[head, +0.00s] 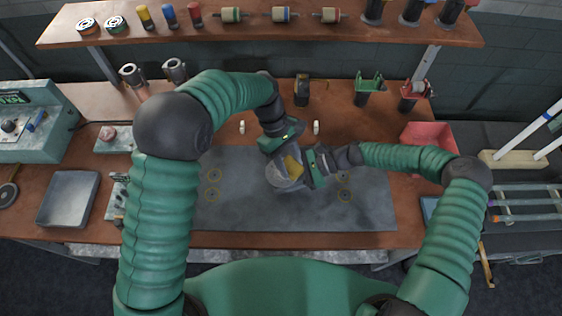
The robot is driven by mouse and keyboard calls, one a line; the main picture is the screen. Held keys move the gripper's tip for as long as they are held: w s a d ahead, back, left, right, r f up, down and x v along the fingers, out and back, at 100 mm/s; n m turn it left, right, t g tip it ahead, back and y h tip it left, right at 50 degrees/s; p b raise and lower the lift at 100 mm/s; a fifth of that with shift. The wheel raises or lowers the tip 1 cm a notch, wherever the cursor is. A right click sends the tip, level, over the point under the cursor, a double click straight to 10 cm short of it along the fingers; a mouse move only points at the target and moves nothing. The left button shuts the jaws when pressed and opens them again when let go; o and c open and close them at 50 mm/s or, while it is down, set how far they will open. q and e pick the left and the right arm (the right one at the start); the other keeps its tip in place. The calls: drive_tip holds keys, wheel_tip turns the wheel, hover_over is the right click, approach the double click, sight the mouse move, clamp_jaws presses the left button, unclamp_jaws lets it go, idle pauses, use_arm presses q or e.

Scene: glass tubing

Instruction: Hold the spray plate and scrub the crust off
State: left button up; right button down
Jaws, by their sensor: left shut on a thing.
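The spray plate (281,178) is a grey round piece above the dark mat, near the middle of the head view. A yellow-brown block (293,167) is at its upper right part, against its face; I cannot tell whether it is a scrubber or crust. My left gripper (284,149) comes down from above and is shut on the yellow-brown block, as far as I can see. My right gripper (309,169) comes from the right and is at the plate's right edge. Its fingertips are partly hidden, so I cannot tell whether it grips the plate.
The dark mat (240,215) has several ring marks. A grey tray (68,199) lies at left and a red bin (428,140) at right. Holders with tools (368,88) stand at the back, under a loaded shelf (370,35). The mat's front is clear.

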use_arm(q)
drive_tip(key=shift+d, duration=0.5)
drive_tip(key=shift+s+a, duration=0.1)
drive_tip(key=shift+a, duration=3.25)
drive_tip(key=shift+d, duration=3.45)
drive_tip(key=shift+a+r, duration=0.1)
drive_tip(key=shift+r, duration=3.75)
drive_tip(key=shift+f, duration=0.15)
